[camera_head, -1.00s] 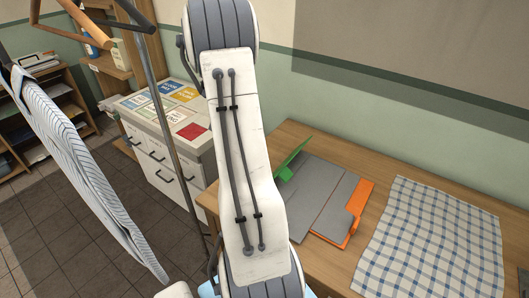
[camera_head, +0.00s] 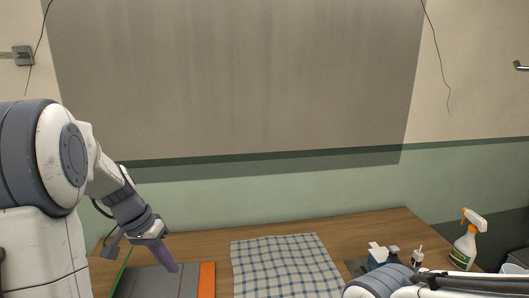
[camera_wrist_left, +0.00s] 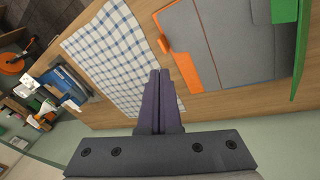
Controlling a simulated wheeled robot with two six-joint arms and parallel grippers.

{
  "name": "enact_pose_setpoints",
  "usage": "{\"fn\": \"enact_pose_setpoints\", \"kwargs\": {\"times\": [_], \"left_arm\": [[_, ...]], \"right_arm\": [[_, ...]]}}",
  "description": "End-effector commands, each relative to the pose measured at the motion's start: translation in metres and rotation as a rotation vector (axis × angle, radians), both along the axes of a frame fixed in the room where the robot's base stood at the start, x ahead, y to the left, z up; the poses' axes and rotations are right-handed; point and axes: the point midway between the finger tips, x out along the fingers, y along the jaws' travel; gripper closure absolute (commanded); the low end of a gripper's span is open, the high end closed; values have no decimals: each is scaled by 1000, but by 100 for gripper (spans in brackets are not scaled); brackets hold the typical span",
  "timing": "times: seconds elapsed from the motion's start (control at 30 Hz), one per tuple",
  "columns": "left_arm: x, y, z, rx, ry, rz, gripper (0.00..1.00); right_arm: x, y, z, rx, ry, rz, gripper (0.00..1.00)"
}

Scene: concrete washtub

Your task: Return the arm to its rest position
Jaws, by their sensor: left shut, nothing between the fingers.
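My left arm comes in from the left in the head view, bent downward. Its gripper (camera_head: 168,262) is shut and empty, with purple-grey fingers pointing down over the grey board with orange and green edges (camera_head: 150,284). In the left wrist view the two fingers (camera_wrist_left: 160,78) lie together with nothing between them. The board (camera_wrist_left: 225,45) shows beyond them at the upper right there. Part of my right arm shows at the lower right of the head view; its gripper is out of view.
A blue-checked cloth (camera_head: 285,265) lies flat on the wooden table (camera_head: 345,228). A spray bottle (camera_head: 465,245) stands at the right, with small bottles (camera_head: 385,254) left of it. The wall with a large grey panel (camera_head: 235,80) is behind. Space above the cloth is clear.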

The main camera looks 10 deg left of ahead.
Motion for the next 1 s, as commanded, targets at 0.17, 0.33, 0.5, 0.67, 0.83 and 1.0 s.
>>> {"fn": "enact_pose_setpoints", "kwargs": {"times": [0.17,0.33,0.5,0.67,0.83,1.0], "left_arm": [[-22,-117,6,54,54,-182,100],[-72,-197,6,115,77,-331,100],[-134,-245,2,174,71,-473,100],[-176,-262,-3,209,52,-561,100],[-194,-266,-6,224,41,-598,100],[-196,-266,-7,225,41,-598,100]], "right_arm": [[0,0,0,0,0,0,50],[0,0,0,0,0,0,50],[0,0,0,0,0,0,50],[0,0,0,0,0,0,50],[0,0,0,0,0,0,50],[0,0,0,0,0,0,50]]}}
